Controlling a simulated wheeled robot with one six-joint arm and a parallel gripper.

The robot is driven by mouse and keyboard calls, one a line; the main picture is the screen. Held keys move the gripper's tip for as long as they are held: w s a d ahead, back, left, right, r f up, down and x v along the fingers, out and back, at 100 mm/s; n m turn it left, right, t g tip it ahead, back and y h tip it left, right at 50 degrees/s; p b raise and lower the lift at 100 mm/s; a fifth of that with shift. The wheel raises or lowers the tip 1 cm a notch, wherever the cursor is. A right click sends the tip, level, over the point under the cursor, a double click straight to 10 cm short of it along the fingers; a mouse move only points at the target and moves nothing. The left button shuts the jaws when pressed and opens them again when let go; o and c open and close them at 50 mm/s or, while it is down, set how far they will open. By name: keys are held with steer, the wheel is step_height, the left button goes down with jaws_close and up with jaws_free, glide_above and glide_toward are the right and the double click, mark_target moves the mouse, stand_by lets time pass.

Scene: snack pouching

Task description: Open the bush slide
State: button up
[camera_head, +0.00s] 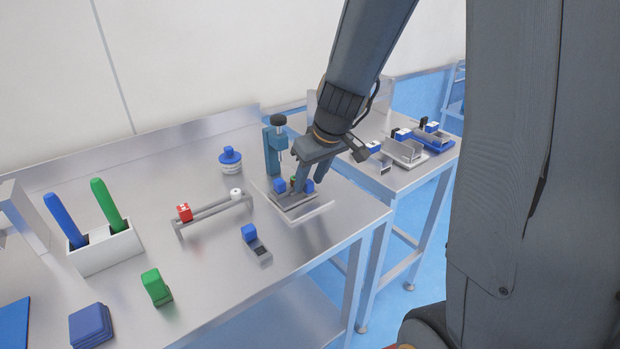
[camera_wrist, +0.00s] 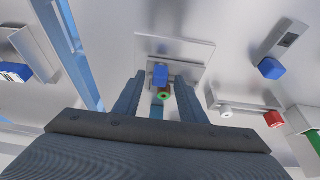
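My gripper (camera_head: 311,178) reaches down over a small metal fixture (camera_head: 290,203) on a flat plate near the table's right end. In the wrist view my gripper (camera_wrist: 160,80) has its fingers wide apart, with a blue block (camera_wrist: 160,74) and a green-and-brown ring (camera_wrist: 164,95) in line with the gap. Clear space shows on both sides of the block, and no grip is visible. The fixture also shows a blue block (camera_head: 280,186) at its left. A separate small metal slide (camera_head: 259,248) with a blue block lies in front. Which one is the bush slide is not marked.
A teal press-like post (camera_head: 273,150) stands just behind the fixture. A second table (camera_head: 430,172) with more fixtures stands to the right.

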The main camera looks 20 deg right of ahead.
steer(key=v, duration=0.7)
steer(key=shift+s+r, duration=0.2)
steer(key=shift+r, duration=0.15)
